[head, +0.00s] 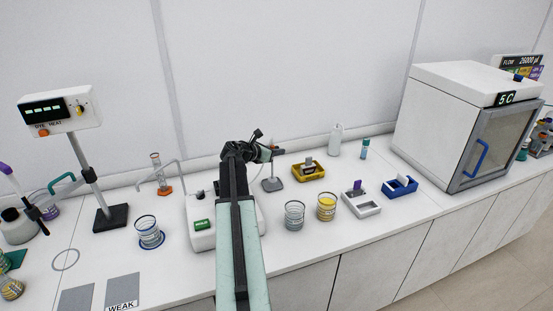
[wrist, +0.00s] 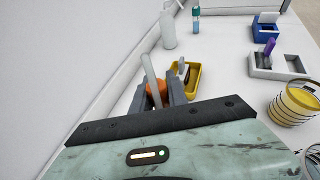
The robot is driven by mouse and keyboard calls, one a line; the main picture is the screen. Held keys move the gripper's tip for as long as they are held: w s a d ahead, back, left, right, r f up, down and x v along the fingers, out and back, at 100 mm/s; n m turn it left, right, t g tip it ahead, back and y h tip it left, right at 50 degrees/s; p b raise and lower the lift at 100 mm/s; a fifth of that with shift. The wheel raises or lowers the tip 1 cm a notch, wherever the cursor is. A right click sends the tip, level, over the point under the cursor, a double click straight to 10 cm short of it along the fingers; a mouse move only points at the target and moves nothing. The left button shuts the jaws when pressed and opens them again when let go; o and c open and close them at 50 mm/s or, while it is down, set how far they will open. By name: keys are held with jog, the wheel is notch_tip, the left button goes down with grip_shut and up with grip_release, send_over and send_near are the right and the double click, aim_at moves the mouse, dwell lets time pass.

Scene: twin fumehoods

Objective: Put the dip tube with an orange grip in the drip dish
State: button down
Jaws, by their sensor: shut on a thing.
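My gripper (wrist: 156,92) is shut on the orange grip (wrist: 155,88) of the dip tube, whose pale grey tube (wrist: 149,66) sticks up past the fingers in the wrist view. In the head view my gripper (head: 266,151) is high over the bench, mostly hidden by my arm, with a bit of orange (head: 278,152) at its tip. A yellow tray (head: 309,178) holding a grey piece lies to the right of it; it also shows in the wrist view (wrist: 194,93), just beyond the fingers. I cannot tell for sure which tray is the drip dish.
A grey stand base (head: 272,185) is below the gripper. A clear beaker (head: 294,216), a yellow-filled beaker (head: 326,207), a white tray (head: 361,208) with a purple item and a blue tray (head: 400,188) stand to the right. A white bottle (head: 335,141) is behind. A white device (head: 201,229) is under my arm.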

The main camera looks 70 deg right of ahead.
jog(key=f+b, duration=0.1)
jog(key=d+f+b, duration=0.1)
jog(key=f+b, duration=0.2)
jog(key=shift+w+d, duration=0.2)
jog(key=shift+w, duration=0.15)
jog(key=c, duration=1.3)
grip_release()
jog(key=p+v, duration=0.5)
jog(key=v, duration=0.7)
jog(key=shift+r, duration=0.25)
